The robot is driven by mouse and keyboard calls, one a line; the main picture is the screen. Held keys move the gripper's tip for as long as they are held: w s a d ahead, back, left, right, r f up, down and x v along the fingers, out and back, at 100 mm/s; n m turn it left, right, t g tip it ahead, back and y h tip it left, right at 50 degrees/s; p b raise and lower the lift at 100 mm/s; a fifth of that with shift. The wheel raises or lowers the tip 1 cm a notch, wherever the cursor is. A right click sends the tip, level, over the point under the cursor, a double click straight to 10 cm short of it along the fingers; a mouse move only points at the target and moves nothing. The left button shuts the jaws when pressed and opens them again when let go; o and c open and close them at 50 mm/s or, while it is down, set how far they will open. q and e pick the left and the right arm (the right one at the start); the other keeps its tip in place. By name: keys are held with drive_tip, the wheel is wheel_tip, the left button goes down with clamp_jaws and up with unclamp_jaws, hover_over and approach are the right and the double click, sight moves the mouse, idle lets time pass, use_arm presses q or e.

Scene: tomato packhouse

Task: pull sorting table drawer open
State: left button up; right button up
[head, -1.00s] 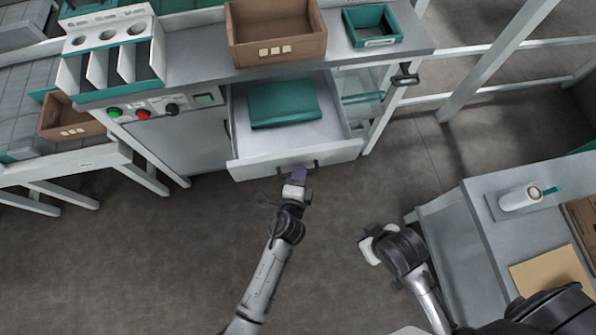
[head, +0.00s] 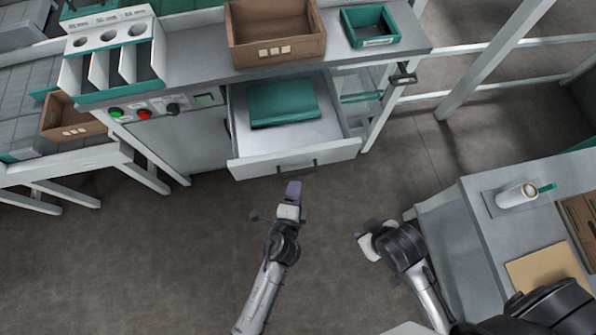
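The sorting table (head: 200,62) stands at the top of the head view. Its drawer (head: 255,169) is pulled out, and a green folded item (head: 284,103) lies inside. The dark drawer handle (head: 297,168) is on the drawer front. My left gripper (head: 293,190) is just in front of the handle, apart from it, with a visible gap. Its fingers show as one purplish tip, so its opening cannot be told. My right gripper (head: 366,240) is off to the right over the floor, away from the drawer; its fingers are not clear.
A brown crate (head: 275,52) and a small green bin (head: 371,42) stand on the tabletop. A side bench (head: 480,235) with a cup (head: 517,196) is at the right. The floor (head: 150,265) in front of the drawer is clear.

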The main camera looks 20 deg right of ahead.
use_arm(q)
drive_tip(key=v, duration=0.7)
drive_tip(key=shift+s+a+p, duration=0.25)
drive_tip(key=shift+s+p, duration=0.05)
drive_tip(key=shift+p, duration=0.1)
drive_tip(key=shift+r, duration=0.1)
drive_tip(key=a+f+n+g+y, duration=0.2)
drive_tip(key=a+n+g+y, duration=0.45)
drive_tip(key=a+n, duration=0.65)
drive_tip(key=s+a+r+n+g+y, duration=0.2)
drive_tip(key=s+a+r+n+g, duration=0.25)
drive_tip(key=s+a+n, duration=0.6)
wheel_tip(320, 180, up, 37)
drive_tip(key=s+a+m+t+p, duration=0.1)
drive_tip(key=a+m+p, duration=0.1)
drive_tip(key=p, duration=3.4)
drive_tip(key=shift+a+p, duration=0.25)
drive_tip(key=shift+p, duration=0.05)
